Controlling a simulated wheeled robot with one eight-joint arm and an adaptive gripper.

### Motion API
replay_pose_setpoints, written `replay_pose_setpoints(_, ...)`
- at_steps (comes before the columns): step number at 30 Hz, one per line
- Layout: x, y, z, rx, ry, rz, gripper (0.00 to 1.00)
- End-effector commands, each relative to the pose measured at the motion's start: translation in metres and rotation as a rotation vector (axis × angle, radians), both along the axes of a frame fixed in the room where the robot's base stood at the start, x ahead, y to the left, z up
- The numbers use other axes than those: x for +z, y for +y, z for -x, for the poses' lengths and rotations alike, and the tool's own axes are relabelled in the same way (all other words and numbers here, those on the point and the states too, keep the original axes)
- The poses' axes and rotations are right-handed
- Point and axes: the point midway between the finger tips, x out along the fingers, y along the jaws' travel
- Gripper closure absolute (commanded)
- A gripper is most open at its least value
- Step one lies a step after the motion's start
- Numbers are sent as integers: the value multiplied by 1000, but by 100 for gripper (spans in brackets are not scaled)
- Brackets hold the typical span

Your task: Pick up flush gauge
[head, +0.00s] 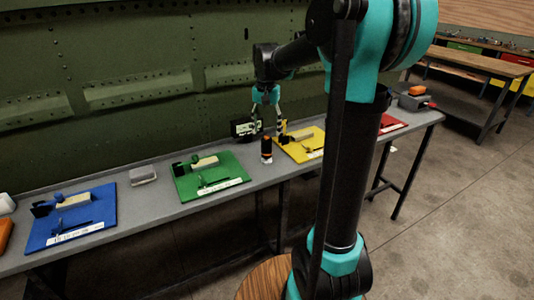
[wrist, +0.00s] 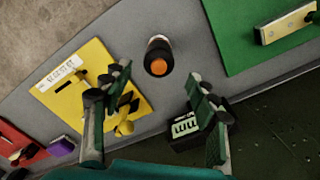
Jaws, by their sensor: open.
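My gripper (wrist: 158,78) is open and empty, its two fingers spread wide in the wrist view. In the head view my gripper (head: 268,118) hangs above the bench near the yellow board. No item is clearly marked as the flush gauge. A black box with a white, marked face (wrist: 186,126) lies by the right finger, partly hidden by it; it also shows against the wall side in the head view (head: 243,128). A dark cylinder with an orange top (wrist: 158,62) stands upright between the fingertips in the picture, apart from them; it also shows in the head view (head: 266,148).
The yellow board (wrist: 75,100) holds dark tools and a yellow piece (wrist: 124,128). A green board (head: 225,180), a blue board (head: 95,230) and a red board (head: 394,123) lie along the grey bench (head: 150,205). The riveted green fuselage wall (head: 130,60) rises behind.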

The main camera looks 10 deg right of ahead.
Motion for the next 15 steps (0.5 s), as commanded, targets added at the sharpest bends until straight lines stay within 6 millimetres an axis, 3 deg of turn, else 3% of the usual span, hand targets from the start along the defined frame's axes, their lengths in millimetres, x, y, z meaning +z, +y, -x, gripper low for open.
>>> replay_pose_setpoints(15,-53,-1,5,0,0,0,41)
